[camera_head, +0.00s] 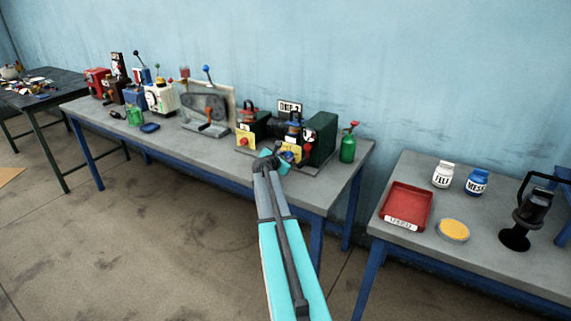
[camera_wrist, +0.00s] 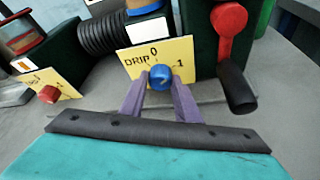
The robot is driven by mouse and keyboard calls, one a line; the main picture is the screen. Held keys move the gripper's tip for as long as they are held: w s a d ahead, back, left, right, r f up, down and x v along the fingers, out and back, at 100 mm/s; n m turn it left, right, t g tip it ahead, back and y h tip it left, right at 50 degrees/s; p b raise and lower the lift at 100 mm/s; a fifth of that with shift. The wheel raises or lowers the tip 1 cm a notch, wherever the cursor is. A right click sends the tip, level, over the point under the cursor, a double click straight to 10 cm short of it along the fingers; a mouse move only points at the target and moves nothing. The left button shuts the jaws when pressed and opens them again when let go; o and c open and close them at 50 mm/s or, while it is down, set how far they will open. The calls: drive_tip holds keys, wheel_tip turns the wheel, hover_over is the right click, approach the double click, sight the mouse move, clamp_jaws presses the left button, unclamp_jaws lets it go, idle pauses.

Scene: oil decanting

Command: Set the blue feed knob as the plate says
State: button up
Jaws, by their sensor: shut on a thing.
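The blue knob (camera_wrist: 161,77) sits in front of a yellow plate (camera_wrist: 150,56) lettered "DRIP" with a 0 at the top and a 1 at the right. My gripper (camera_wrist: 161,84) is shut on the blue knob, one purple finger on each side. The knob's pointer cannot be made out. In the head view my gripper (camera_head: 275,157) reaches the front of the dark green machine (camera_head: 320,137). A white sign (camera_head: 289,106) above that machine seems to read "DRIP" and a digit, too small to be sure.
A red knob (camera_wrist: 49,94) on another yellow plate is left of my gripper. A red lever with a black handle (camera_wrist: 236,88) hangs close on the right. A green oil can (camera_head: 348,147) stands right of the machine. The bench front (camera_head: 215,156) is clear.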

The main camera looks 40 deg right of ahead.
drive_tip(key=m+b, duration=0.1)
drive_tip(key=b, duration=0.1)
drive_tip(key=m+t+b, duration=0.1)
drive_tip(key=b, duration=0.1)
drive_tip(key=shift+s+f, duration=0.25)
drive_tip(key=shift+f, duration=0.05)
drive_tip(key=shift+d+m+t+b, duration=0.1)
drive_tip(key=shift+m+t+b, duration=0.25)
drive_tip(key=shift+b, duration=0.35)
drive_tip(key=shift+r+m, duration=0.15)
drive_tip(key=shift+m, duration=0.1)
drive_tip(key=o, duration=0.8)
drive_tip(key=shift+c, duration=0.2)
drive_tip(key=shift+b+v, duration=0.65)
drive_tip(key=shift+v, duration=6.3)
